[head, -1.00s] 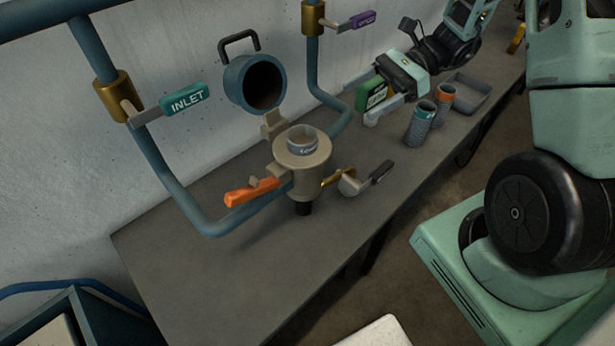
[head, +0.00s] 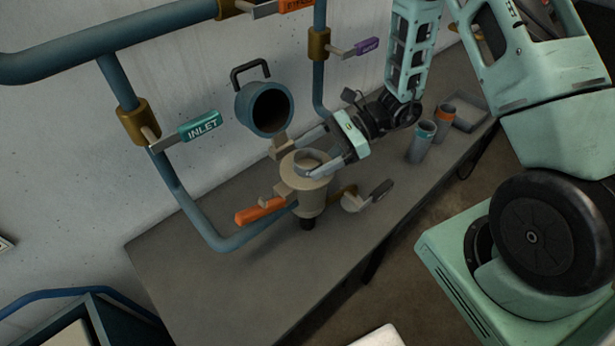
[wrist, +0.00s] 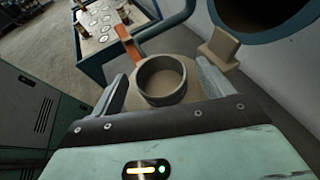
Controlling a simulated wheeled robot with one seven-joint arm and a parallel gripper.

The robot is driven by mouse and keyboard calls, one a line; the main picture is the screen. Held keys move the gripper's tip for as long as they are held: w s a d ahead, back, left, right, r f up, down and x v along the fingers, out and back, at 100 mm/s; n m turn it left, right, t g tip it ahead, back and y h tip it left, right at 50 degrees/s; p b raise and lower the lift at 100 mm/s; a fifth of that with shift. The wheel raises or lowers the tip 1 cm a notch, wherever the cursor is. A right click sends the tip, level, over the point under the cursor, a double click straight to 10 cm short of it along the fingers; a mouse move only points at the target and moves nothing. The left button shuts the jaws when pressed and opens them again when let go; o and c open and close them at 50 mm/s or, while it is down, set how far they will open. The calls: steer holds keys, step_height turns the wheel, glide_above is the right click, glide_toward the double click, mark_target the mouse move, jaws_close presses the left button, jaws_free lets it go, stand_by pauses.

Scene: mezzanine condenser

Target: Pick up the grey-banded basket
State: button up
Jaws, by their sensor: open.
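The grey-banded basket (head: 305,163) sits in the top opening of the beige funnel-shaped housing (head: 312,198). Its round grey rim also shows in the wrist view (wrist: 162,98). My gripper (head: 306,156) is over the housing from the right, its fingers spread. In the wrist view one finger is left of the basket and the other right of it, with gaps, so my gripper (wrist: 160,82) is open and empty. The basket's lower part is hidden inside the housing.
A blue round cover (head: 263,108) with a dark opening stands behind the housing. Teal-banded (head: 421,142) and orange-banded (head: 443,122) cups and a tray (head: 468,114) stand right. The INLET pipe is left.

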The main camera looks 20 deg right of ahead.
mark_target(300, 163)
steer(key=shift+p+x, duration=0.85)
steer(key=shift+x, duration=1.05)
steer(key=c, duration=1.4)
